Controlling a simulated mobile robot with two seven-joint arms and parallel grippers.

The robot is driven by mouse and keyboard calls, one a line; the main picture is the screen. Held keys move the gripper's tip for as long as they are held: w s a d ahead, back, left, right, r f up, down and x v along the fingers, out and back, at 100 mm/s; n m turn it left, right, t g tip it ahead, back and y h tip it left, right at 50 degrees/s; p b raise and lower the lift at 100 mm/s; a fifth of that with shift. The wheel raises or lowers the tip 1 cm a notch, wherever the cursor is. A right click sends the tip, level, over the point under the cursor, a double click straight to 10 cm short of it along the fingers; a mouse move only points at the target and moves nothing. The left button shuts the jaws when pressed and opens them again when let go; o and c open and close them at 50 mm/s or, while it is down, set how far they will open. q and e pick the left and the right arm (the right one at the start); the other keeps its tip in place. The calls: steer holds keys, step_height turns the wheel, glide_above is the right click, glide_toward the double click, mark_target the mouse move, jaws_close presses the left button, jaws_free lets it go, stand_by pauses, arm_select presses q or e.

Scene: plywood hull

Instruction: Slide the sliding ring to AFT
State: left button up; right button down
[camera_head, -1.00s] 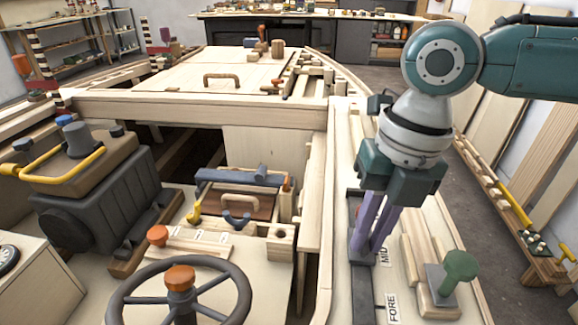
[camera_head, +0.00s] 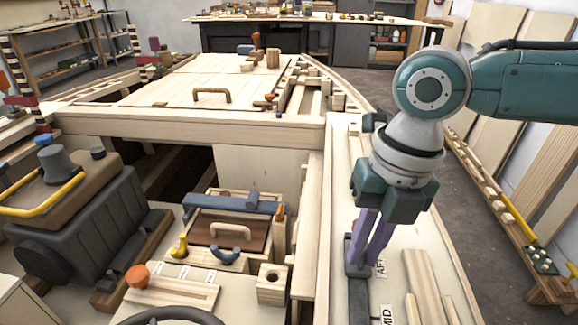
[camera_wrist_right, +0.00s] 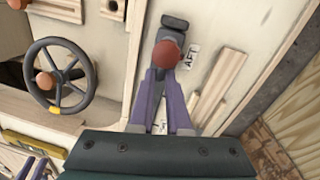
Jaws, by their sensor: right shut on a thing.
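My right gripper (camera_head: 366,262) points down over the dark rail (camera_head: 358,300) on the right side deck. It is shut, and in the right wrist view (camera_wrist_right: 166,75) its purple fingers close on a reddish-brown rounded piece, the sliding ring (camera_wrist_right: 167,53). In the head view the fingers hide the ring. The AFT label (camera_head: 380,268) is right beside the fingertips, and also beside the ring in the wrist view (camera_wrist_right: 192,57). The MID label (camera_head: 386,316) lies nearer the bottom edge. My left gripper is not in view.
Pale wooden strips (camera_head: 432,300) lie on the deck right of the rail. A steering wheel (camera_wrist_right: 60,77), a dark engine block (camera_head: 85,215) and a wooden box with a blue bar (camera_head: 232,205) are left of it. A raised hatch (camera_head: 210,85) lies beyond.

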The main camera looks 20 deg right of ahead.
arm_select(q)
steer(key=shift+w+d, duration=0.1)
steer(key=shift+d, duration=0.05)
arm_select(e)
steer(key=shift+w+d, duration=0.25)
steer(key=shift+w, duration=0.05)
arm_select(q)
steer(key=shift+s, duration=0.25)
arm_select(e)
steer(key=shift+s+a, duration=0.1)
steer(key=shift+s, duration=0.05)
steer(key=c, duration=1.1)
jaws_free()
steer(key=shift+c, duration=0.2)
steer(key=shift+o, duration=1.2)
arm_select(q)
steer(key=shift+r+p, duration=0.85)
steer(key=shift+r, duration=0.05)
arm_select(e)
step_height(320, 180, up, 10)
steer(key=d, duration=0.1)
steer(key=shift+s, duration=0.25)
steer(key=shift+a, duration=0.1)
